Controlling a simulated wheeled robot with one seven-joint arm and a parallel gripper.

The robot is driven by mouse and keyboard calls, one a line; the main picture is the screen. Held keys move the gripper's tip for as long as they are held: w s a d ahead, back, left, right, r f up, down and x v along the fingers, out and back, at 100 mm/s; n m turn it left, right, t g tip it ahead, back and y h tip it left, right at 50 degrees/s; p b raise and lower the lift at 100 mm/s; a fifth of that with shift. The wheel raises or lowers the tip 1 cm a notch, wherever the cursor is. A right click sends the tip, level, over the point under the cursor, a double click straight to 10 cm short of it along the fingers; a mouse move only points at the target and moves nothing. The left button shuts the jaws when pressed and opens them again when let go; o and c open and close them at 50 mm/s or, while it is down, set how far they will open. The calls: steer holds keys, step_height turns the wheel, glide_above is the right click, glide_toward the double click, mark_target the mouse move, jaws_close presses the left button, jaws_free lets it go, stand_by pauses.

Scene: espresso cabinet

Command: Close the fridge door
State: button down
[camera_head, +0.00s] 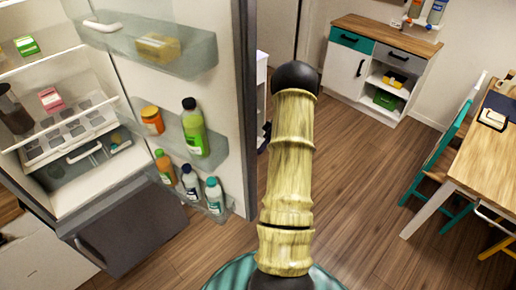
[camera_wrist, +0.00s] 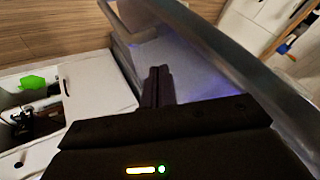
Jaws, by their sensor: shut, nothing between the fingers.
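The fridge door (camera_head: 222,100) stands wide open in the head view, its inner side facing me. Its shelves carry several bottles, an orange-lidded jar and a yellow block. The open fridge (camera_head: 70,190) is at the left, with shelves and a drawer inside. My arm rises to the right of the door; my gripper is not visible in the head view. In the wrist view my gripper (camera_wrist: 158,78) is shut and empty, its fingers together. A pale panel with a grey rim lies just beyond and right of the fingers; I cannot tell whether they touch it.
A white cabinet (camera_head: 345,68) with a wooden top stands at the back. A wooden table (camera_head: 480,165) and a teal chair (camera_head: 440,160) are at the right. The wood floor (camera_head: 360,150) between them and the door is clear. The wrist view shows an open white container (camera_wrist: 35,110) at left.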

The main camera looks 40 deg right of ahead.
mark_target(257, 153)
steer(key=a, duration=0.1)
steer(key=s+a+p, duration=0.1)
steer(key=a, duration=0.1)
steer(key=shift+r, duration=0.15)
steer(key=shift+a, duration=0.2)
